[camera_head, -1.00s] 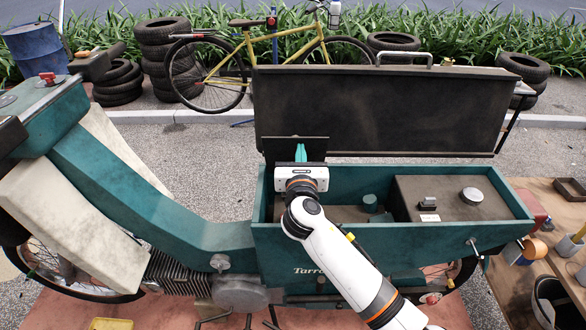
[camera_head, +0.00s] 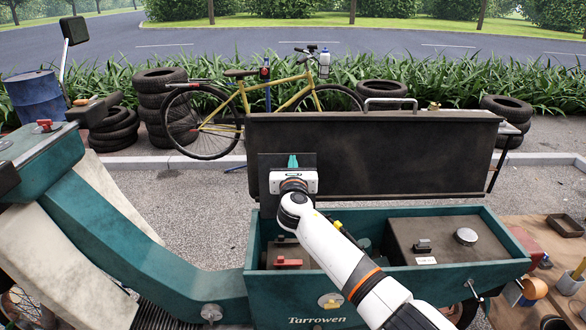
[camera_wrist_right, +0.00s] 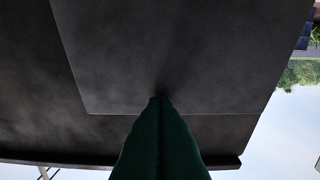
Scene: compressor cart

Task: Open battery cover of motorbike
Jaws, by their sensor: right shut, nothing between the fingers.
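The teal motorbike (camera_head: 268,300) has an open box under a large raised black lid (camera_head: 400,150). A smaller dark panel, seemingly the battery cover (camera_head: 267,180), stands steeply tilted up in front of that lid at the box's left end. My right gripper (camera_head: 293,161) is shut and empty, its teal fingertips in front of the cover; I cannot tell whether they touch it. In the right wrist view the shut dark green fingers (camera_wrist_right: 160,105) point at the cover's dark face (camera_wrist_right: 190,60). My left gripper is out of view.
A red-topped part (camera_head: 288,262) shows low in the box's left end. A dark housing (camera_head: 450,240) with a round silver cap fills the right end. A wooden table (camera_head: 545,255) with tools stands at right. A yellow bicycle (camera_head: 245,100) and stacked tyres (camera_head: 160,100) are behind.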

